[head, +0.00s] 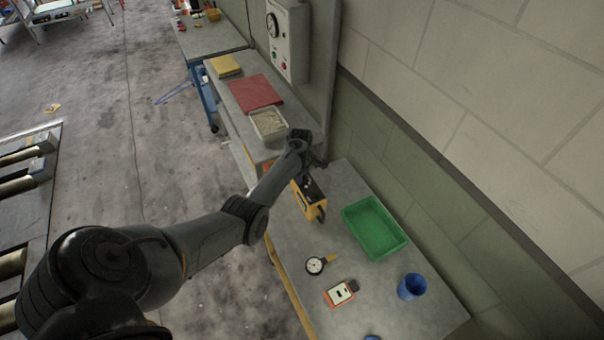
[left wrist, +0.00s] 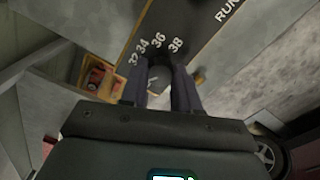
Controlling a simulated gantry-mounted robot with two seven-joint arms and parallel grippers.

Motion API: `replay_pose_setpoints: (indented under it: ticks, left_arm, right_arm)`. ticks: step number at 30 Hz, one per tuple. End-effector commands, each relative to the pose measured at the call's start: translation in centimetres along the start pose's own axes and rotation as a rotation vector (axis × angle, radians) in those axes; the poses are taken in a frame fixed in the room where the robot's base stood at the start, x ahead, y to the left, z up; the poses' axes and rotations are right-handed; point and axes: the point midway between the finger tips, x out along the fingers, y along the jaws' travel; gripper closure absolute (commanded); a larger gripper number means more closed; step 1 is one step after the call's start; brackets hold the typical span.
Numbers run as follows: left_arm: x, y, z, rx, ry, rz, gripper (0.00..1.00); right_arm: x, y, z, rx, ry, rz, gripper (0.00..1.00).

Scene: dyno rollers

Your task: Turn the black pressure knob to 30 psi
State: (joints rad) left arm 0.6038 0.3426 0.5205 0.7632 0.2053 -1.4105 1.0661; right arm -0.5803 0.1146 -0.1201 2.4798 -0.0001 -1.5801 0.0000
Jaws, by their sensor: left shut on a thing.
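A yellow device with a dark face (head: 313,203) stands on the near grey workbench, just below my left gripper (head: 312,163) in the head view. In the left wrist view its dark panel (left wrist: 205,30) carries white numbers, with 34, 36 and 38 readable, and the letters RUN. My left gripper's fingers (left wrist: 160,88) reach down to the panel below these numbers and are shut on the black knob (left wrist: 158,80). The fingers hide most of the knob, and I cannot read its setting for certain. My right gripper is out of view.
A green tray (head: 352,212), blue cup (head: 412,287), round gauge (head: 315,265) and red-and-white meter (head: 341,293) are on the same bench. Behind are a bin of grey parts (head: 284,112) and a red cloth (head: 240,90). A wall gauge box (head: 290,45) hangs beyond.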

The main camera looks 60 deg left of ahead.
Motion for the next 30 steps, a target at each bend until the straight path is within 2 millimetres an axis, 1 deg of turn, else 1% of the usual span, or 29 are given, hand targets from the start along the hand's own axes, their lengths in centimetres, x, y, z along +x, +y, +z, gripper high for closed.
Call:
replay_pose_setpoints:
  ticks: [6,17,18,23,30]
  left_arm:
    - [-0.04,0.05,-0.06,0.042,-0.001,0.002,1.0]
    - [0.0,0.04,-0.07,0.047,0.0,0.002,1.0]
    - [0.01,0.04,-0.07,0.046,0.0,0.002,0.68]
    - [0.01,0.03,-0.06,0.046,-0.001,0.002,0.43]
    - [0.01,0.01,-0.04,0.046,-0.001,0.001,0.43]
  right_arm:
    - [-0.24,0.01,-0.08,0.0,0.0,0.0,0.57]
    - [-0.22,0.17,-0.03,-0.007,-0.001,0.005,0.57]
    - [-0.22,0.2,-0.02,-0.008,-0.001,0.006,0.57]
    - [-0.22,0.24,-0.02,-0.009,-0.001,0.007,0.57]
    - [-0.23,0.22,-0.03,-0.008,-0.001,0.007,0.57]
